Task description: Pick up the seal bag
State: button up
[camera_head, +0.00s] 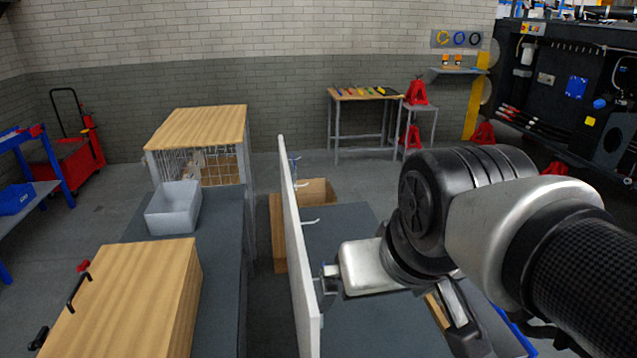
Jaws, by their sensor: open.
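I cannot pick out a seal bag with certainty. A small, pale brownish shape (196,163) shows behind the wire mesh of a wood-topped cage at the left, too unclear to name. My gripper (400,312) is at the lower right, with its two fingers spread apart and nothing visible between them. It is over the right-hand dark bench, to the right of a white upright panel (297,245). My arm hides part of the bench and the floor behind it.
The upright panel has hooks and stands close to my gripper's left finger. A grey open bin (173,210) stands before the wood-topped cage (200,128). A wooden box (130,295) is at the lower left, and an open wooden crate (318,191) is behind the panel.

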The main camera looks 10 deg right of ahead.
aim_at(435, 293)
jog(key=z, duration=1.4)
jog(key=i+l+z, duration=0.25)
jog(key=l, duration=0.25)
jog(key=i+l+z, duration=0.25)
jog(key=l, duration=0.3)
jog(key=i+l+z, duration=0.25)
jog(key=l, duration=0.2)
jog(key=i+l+z, duration=0.25)
jog(key=l, duration=0.15)
jog(key=i+l+u, duration=0.15)
jog(key=i, duration=0.3)
jog(key=i+l+u, duration=0.2)
jog(key=i, duration=0.25)
jog(key=i+l+u, duration=0.15)
jog(key=i, duration=0.3)
jog(key=i+u, duration=0.35)
jog(key=i, duration=0.4)
jog(key=i+l+u, duration=0.1)
jog(key=i+u, duration=0.2)
jog(key=i, duration=0.45)
jog(key=i+j+u, duration=0.1)
jog(key=i+u, duration=0.25)
jog(key=i+l+u, duration=0.1)
jog(key=i+u, duration=0.2)
jog(key=i, duration=0.2)
jog(key=i+l+u, duration=0.15)
jog(key=i+u, duration=0.2)
jog(key=i, duration=0.1)
